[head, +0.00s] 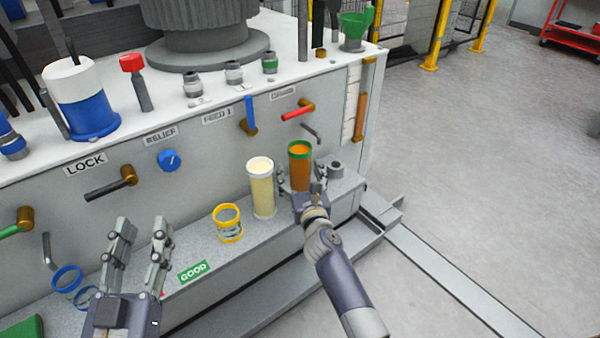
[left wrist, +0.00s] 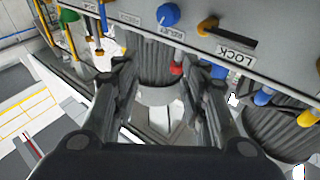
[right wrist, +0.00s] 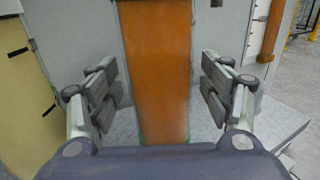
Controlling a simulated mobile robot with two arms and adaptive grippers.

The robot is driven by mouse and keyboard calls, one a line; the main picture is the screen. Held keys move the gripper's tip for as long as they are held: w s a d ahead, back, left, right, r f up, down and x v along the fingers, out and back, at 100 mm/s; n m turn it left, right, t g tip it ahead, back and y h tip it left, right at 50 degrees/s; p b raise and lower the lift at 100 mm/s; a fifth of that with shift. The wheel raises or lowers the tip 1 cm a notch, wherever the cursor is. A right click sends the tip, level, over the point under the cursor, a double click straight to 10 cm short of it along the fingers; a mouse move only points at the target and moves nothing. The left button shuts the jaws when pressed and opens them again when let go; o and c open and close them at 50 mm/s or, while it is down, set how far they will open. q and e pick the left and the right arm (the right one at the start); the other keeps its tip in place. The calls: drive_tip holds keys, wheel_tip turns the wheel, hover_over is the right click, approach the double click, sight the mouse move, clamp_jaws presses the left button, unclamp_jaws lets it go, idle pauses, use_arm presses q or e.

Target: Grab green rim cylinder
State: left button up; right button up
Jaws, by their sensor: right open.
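The green rim cylinder (head: 300,168) is an orange cylinder with a green rim, standing upright on the grey ledge at the right. My right gripper (head: 300,184) is at its lower part. In the right wrist view the orange cylinder (right wrist: 155,75) stands between the open fingers of my right gripper (right wrist: 160,90), with a gap on each side. My left gripper (head: 140,240) is open and empty above the ledge at the lower left; its spread fingers also show in the left wrist view (left wrist: 163,95).
A cream cylinder with a white rim (head: 262,190) stands just left of the green rim one. A yellow-rimmed clear cup (head: 228,222) and a blue-rimmed one (head: 67,278) stand further left. A grey block (head: 338,175) is at the right. Handles project from the panel above.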

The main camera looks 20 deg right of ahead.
drive_tip(key=c, duration=1.5)
drive_tip(key=shift+r, duration=0.1)
